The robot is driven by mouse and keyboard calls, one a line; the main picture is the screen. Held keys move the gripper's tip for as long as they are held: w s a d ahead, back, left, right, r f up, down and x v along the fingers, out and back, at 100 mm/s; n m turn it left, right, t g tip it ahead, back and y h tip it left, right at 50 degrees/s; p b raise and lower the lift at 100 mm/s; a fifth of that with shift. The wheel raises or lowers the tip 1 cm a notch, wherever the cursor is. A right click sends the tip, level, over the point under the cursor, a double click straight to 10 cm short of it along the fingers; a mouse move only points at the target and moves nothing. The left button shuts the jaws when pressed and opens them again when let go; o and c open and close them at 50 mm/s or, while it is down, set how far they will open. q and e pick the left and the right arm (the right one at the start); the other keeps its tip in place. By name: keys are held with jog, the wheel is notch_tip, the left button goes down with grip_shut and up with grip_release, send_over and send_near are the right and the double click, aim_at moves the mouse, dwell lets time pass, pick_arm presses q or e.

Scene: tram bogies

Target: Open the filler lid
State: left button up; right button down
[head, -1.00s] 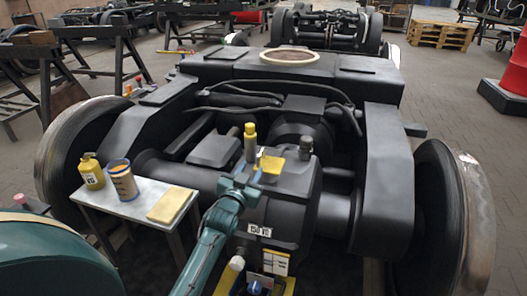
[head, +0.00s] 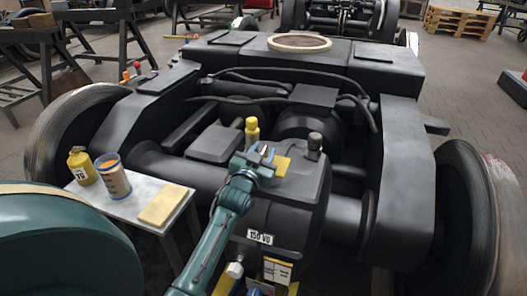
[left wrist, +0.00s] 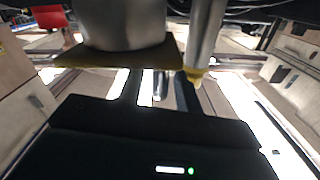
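The filler lid appears to be the yellow square plate (head: 283,165) on top of the dark gearbox (head: 285,205). In the left wrist view a yellow plate (left wrist: 120,56) lies against the end of a thick metal cylinder (left wrist: 123,22). My left gripper (head: 264,154) is just left of the plate, above the gearbox. Its two dark fingers stand apart with nothing held between them. I cannot tell whether a finger touches the plate. A yellow-topped upright cylinder (head: 252,131) stands just behind the gripper; a thin cylinder with a yellow tip (left wrist: 196,74) shows beside the plate. My right gripper is out of view.
Large wheels (head: 455,215) and frame beams enclose the gearbox.

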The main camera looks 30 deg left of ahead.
pick_arm(q)
grip_shut()
dwell(0.4)
jog(key=shift+r, duration=0.1)
